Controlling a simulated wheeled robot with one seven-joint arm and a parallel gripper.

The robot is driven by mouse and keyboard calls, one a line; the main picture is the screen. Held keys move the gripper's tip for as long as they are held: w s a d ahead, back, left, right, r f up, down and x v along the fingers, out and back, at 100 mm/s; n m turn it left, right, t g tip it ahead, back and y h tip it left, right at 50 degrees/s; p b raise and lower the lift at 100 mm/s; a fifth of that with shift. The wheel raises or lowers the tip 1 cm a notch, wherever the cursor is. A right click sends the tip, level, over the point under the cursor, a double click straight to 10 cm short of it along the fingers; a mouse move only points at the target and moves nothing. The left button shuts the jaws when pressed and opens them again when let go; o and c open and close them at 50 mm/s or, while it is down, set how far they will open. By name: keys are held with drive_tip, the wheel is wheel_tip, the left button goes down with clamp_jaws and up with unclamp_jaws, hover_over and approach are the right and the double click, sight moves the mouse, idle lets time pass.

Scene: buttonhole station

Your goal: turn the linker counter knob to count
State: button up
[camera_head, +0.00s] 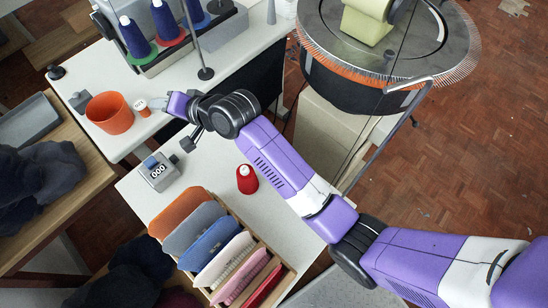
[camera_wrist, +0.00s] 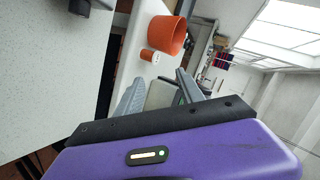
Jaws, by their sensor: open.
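The linker counter (camera_head: 160,180) is a small grey box on the near white table, with a display that seems to read 000. A blue knob (camera_head: 150,162) sits on its upper left side. Which way the knob is set is too small to tell. My gripper (camera_head: 160,103) is beyond the counter, over the far white table and just right of a small orange-and-white spool (camera_head: 141,107). It is well apart from the counter. In the wrist view my gripper's fingers (camera_wrist: 158,90) are spread with nothing held. I cannot make out the counter in that view.
An orange bucket (camera_head: 110,113) stands beside the spool; it also shows in the wrist view (camera_wrist: 166,36). A red cone (camera_head: 247,179) and a rack of folded fabrics (camera_head: 284,277) are on the near table. The round linking machine (camera_head: 350,95) stands right of my arm.

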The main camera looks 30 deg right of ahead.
drive_tip(key=s+d+n+t+h, duration=0.1)
drive_tip(key=s+d, duration=0.3)
drive_tip(key=s, duration=0.5)
drive_tip(key=s+d+r+n+t+h, duration=0.1)
drive_tip(key=s+d+n+t+h, duration=0.1)
drive_tip(key=s, duration=0.7)
drive_tip(key=s+d+n+t+h, duration=0.1)
drive_tip(key=s+d+n+t, duration=0.1)
drive_tip(key=s+d, duration=0.5)
drive_tip(key=shift+s+r+t+h+b, duration=0.45)
drive_tip(key=shift+s+t, duration=0.15)
drive_tip(key=shift+s, duration=0.5)
drive_tip(key=shift+d, duration=0.15)
drive_tip(key=s+d+r+n+g, duration=0.1)
drive_tip(key=s+d, duration=0.1)
drive_tip(key=s, duration=0.8)
drive_tip(key=s+d+r+n+g, duration=0.1)
drive_tip(key=s+d, duration=0.1)
drive_tip(key=s, duration=0.8)
drive_tip(key=shift+n+h, duration=0.3)
drive_tip(key=shift+h, duration=0.15)
drive_tip(key=shift+c, duration=0.3)
